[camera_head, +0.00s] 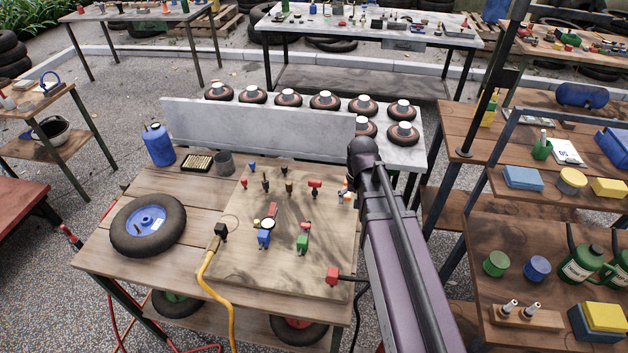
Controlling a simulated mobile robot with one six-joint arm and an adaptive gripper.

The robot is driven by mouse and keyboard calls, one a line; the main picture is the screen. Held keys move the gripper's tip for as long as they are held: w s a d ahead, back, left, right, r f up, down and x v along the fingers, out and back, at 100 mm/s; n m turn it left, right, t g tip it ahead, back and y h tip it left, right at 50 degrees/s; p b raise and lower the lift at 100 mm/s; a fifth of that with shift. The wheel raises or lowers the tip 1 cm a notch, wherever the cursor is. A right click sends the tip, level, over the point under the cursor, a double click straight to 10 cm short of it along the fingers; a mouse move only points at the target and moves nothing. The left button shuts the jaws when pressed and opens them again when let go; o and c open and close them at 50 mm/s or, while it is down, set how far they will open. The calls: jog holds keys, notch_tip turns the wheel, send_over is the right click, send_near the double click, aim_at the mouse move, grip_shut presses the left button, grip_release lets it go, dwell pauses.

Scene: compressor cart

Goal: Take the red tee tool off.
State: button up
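A small tool with a red T-shaped top (315,184) stands upright on the wooden board (238,275), toward its back right. It appears to be the red tee tool. Its lower end is dark, and I cannot tell how it sits in the board. My arm comes in from the lower right and ends in a dark rounded joint just right of the tool. My gripper is not visible, and nothing seen touches the red tee tool.
Nearby are a small red tool (243,184), a dark tool (265,186), a brown tool (289,187), a gauge on a blue fitting (264,238), a green fitting (303,241) and a red block (333,275). A grey panel (258,130) stands behind. A wheel (148,224) lies left.

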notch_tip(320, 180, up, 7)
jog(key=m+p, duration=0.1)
jog(key=p, duration=0.5)
send_over(315, 181)
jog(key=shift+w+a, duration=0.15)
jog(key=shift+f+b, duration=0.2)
jog(key=shift+b, duration=0.1)
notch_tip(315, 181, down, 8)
jog(key=b, duration=0.8)
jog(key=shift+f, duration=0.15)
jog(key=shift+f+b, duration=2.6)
jog(key=shift+b, duration=0.15)
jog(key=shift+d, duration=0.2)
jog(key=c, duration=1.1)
